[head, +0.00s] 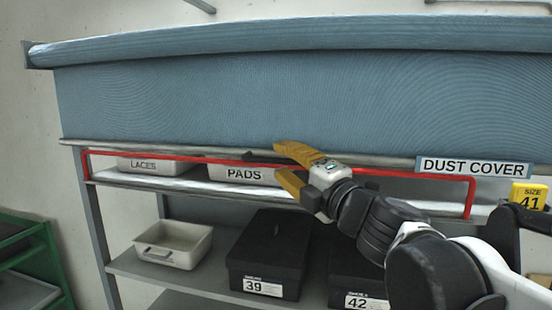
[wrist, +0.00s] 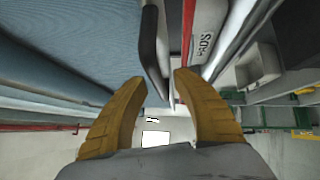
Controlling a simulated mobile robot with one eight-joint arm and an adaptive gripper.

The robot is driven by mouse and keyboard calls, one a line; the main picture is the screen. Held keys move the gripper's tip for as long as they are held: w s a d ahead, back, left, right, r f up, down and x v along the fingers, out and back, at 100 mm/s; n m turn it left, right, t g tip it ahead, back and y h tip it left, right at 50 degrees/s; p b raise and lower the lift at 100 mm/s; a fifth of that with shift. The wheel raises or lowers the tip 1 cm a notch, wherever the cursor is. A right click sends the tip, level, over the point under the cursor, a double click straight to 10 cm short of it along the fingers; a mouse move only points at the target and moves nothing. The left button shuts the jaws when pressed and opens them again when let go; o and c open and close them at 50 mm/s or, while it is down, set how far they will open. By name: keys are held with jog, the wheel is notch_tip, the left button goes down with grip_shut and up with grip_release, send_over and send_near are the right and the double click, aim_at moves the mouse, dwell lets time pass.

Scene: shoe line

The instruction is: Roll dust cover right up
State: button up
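The dust cover (head: 300,95) is a blue roller sheet hanging from a roll (head: 300,38) across the top of the shelf. Its pale bottom bar (head: 120,145) lies just above the upper shelf and carries a "DUST COVER" label (head: 473,167) at the right. A small dark tab (head: 247,156) sits at the bar, left of my gripper (head: 279,166). My gripper is open at the bar's height, with one finger above the other. In the wrist view, a dark grip-like piece (wrist: 150,45) lies just beyond the open fingertips (wrist: 160,80); nothing is held.
A red outline (head: 86,165) runs around the upper shelf front. Bins marked LACES (head: 143,166) and PADS (head: 243,175) stand there. Below are a white tray (head: 175,245) and black boxes 39 (head: 265,255) and 42 (head: 350,265). A green rack (head: 45,255) stands at left.

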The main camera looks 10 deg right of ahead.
jog(key=shift+w, duration=0.15)
grip_shut()
jog(key=shift+r, duration=0.1)
